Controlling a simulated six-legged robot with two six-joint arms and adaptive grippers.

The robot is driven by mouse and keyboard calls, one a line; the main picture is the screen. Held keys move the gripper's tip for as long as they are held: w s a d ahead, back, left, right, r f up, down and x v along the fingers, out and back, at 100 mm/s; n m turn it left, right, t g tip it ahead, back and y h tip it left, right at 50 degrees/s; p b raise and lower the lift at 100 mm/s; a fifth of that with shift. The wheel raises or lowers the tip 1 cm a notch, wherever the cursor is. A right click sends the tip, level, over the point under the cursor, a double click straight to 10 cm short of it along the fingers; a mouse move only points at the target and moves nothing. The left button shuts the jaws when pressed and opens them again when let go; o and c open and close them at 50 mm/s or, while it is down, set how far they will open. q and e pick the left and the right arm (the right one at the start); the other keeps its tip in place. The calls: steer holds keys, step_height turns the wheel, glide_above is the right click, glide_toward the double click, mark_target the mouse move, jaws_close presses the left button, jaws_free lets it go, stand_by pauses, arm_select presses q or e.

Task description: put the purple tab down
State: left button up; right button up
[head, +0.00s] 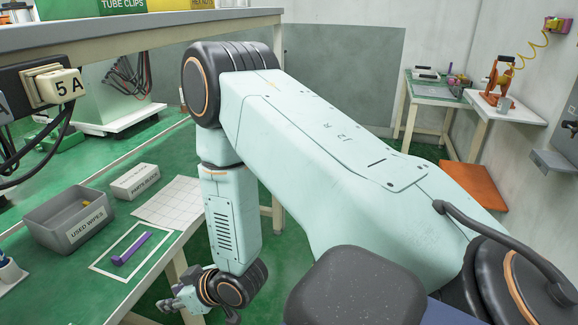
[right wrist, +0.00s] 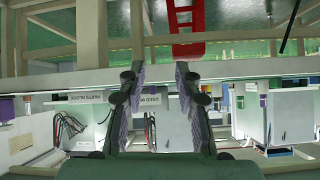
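The purple tab (head: 131,249) lies on the green bench in the head view, inside a white outlined square (head: 103,267). It is a long bar with a short bent end, and nothing holds it. My right gripper (head: 172,299) is low, past the bench's front edge, to the right of and nearer than the tab. In the right wrist view my right gripper (right wrist: 160,80) has its two fingers apart with nothing between them. I cannot make out the tab for sure in that view. My left gripper is not in view.
A grey used-wipes bin (head: 67,217), a white parts box (head: 135,182) and a gridded white sheet (head: 172,201) stand near the square. A shelf (head: 130,33) overhangs the back. A side table (head: 437,92) stands far right. In the wrist view a red frame (right wrist: 187,30) shows.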

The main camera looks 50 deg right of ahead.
steer(key=s+f+m+g+h, duration=0.1)
steer(key=s+f+g, duration=0.2)
steer(key=s, duration=0.7)
steer(key=s+d+f+m+g+h, duration=0.1)
steer(key=s+f+g, duration=0.2)
steer(key=s, duration=0.7)
steer(key=s+f+m+g+h, duration=0.1)
steer(key=s+f+g, duration=0.2)
steer(key=s, duration=0.8)
steer(key=shift+d+f+g, duration=0.3)
steer(key=shift+f+g, duration=0.1)
steer(key=shift+c, duration=0.3)
